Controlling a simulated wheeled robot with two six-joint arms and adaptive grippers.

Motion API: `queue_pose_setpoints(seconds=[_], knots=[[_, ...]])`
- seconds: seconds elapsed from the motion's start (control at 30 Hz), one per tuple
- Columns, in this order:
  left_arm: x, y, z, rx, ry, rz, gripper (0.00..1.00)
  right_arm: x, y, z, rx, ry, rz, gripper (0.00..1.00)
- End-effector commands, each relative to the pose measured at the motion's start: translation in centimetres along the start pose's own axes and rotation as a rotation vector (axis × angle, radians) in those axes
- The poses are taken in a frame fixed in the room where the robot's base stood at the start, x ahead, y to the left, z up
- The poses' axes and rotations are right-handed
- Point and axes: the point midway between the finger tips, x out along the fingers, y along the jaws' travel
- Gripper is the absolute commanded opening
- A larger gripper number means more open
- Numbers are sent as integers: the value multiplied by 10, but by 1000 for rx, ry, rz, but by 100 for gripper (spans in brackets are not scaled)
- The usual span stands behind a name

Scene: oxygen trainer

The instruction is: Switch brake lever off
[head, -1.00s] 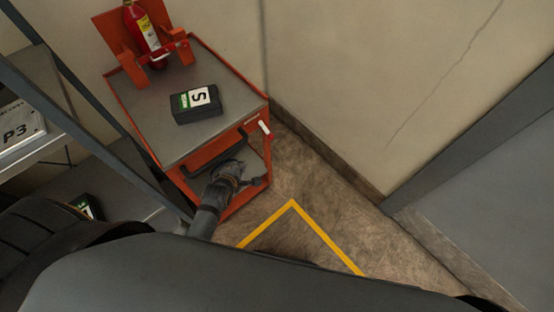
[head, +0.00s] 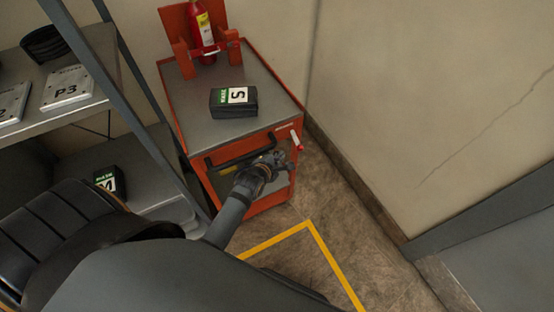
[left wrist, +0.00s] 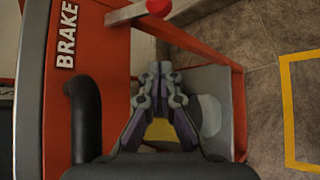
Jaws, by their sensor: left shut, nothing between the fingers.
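The brake lever (head: 295,138) is a white bar with a red end on the right front edge of an orange cart (head: 303,108). In the left wrist view the lever (left wrist: 133,12) has a red knob and sits at the top, right of the white word BRAKE (left wrist: 67,35). My left gripper (head: 286,160) is shut and empty in front of the cart, just below the lever and apart from it. In the left wrist view its fingertips (left wrist: 160,70) meet below the knob. My right gripper is not in view.
A black handle (head: 240,150) crosses the cart's front. A black mask box (head: 233,102) and a red fire extinguisher (head: 205,32) are on the cart. A grey shelf (head: 120,65) stands left. A wall is close right of the cart. Yellow-lined floor (head: 310,225) is clear.

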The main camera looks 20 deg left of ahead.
Motion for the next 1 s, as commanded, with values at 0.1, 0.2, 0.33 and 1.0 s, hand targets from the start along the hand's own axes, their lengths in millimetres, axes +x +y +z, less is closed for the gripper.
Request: queue_pose_setpoints(seconds=[0.1,0.2,0.33,1.0], knots=[[28,0,0,0,-1,1,0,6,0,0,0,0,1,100],[49,-1,-1,0,0,0,0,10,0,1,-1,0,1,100],[38,2,22,-3,-2,0,0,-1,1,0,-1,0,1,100],[32,0,38,1,1,0,0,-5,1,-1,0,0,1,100]])
